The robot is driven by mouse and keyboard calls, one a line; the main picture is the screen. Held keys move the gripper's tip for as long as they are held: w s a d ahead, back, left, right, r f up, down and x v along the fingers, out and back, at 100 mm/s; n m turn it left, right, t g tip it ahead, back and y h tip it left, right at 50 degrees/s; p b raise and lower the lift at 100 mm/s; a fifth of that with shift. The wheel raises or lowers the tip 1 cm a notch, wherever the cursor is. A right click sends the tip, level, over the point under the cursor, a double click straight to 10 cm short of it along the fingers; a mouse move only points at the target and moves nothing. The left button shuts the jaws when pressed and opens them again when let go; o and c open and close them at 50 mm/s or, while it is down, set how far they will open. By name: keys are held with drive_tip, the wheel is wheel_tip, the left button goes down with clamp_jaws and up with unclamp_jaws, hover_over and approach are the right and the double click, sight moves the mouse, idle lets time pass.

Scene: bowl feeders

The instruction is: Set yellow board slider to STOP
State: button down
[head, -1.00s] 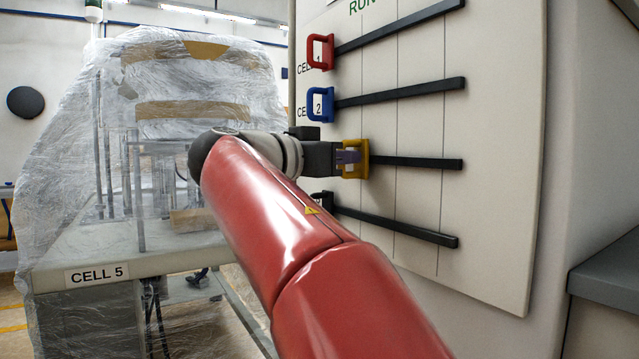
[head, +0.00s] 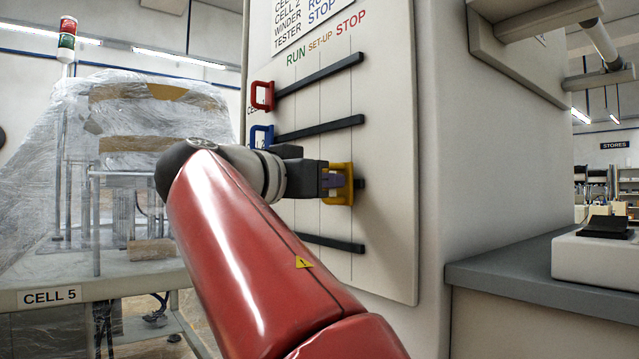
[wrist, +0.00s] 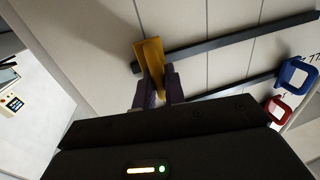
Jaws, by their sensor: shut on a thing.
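The yellow slider (head: 346,184) is a U-shaped handle on the third track of the pale board (head: 385,230). My gripper (head: 331,182) comes from the left and is shut on the handle. In the wrist view the yellow handle (wrist: 149,52) sits between my two fingers (wrist: 153,88), close to one end of its dark track (wrist: 225,40). A short piece of track shows beyond it on that side. The heading STOP (head: 350,23) stands at the board's upper right, after RUN and SET-UP. The handle appears on or near the STOP line.
The red handle (head: 262,96) and blue handle (head: 262,135) sit at the RUN end of their tracks above. The bottom track (head: 335,243) runs below my gripper; my arm hides its handle. A grey counter (head: 500,270) is at right, and the wrapped CELL 5 machine (head: 110,180) at left.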

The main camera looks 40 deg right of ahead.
drive_tip(key=shift+s+f, duration=0.1)
drive_tip(key=shift+s, duration=0.1)
drive_tip(key=c, duration=1.6)
unclamp_jaws()
drive_tip(key=shift+s, duration=0.1)
drive_tip(key=shift+o, duration=0.2)
drive_tip(key=v, duration=0.7)
drive_tip(key=shift+a+p, duration=0.3)
drive_tip(key=shift+a, duration=0.1)
